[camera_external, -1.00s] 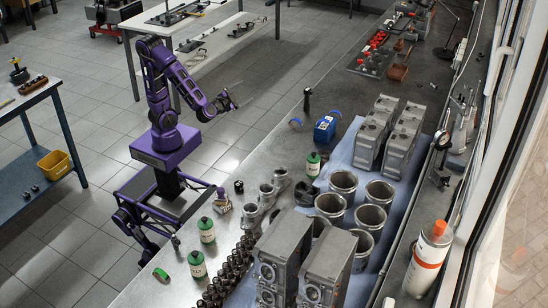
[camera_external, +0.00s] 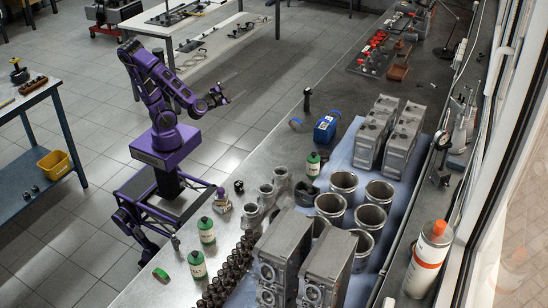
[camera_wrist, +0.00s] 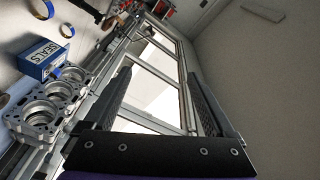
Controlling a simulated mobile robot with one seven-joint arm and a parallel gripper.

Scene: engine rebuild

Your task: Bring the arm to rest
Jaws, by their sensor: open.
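My arm is purple and stands on its base at the left of the long bench in the external view. My gripper (camera_external: 222,88) is raised over the floor on the bench's left side, apart from everything. In the wrist view my gripper (camera_wrist: 160,100) shows two dark fingers spread wide, with nothing between them. Beyond the fingers are the window and the wall, so the wrist points up and across the bench.
The long bench (camera_external: 236,156) holds green bottles (camera_external: 207,230), metal cylinders (camera_external: 343,185), grey engine blocks (camera_external: 372,138) and a blue box (camera_external: 325,129). The blue box also shows in the wrist view (camera_wrist: 42,62). Floor around my arm is clear.

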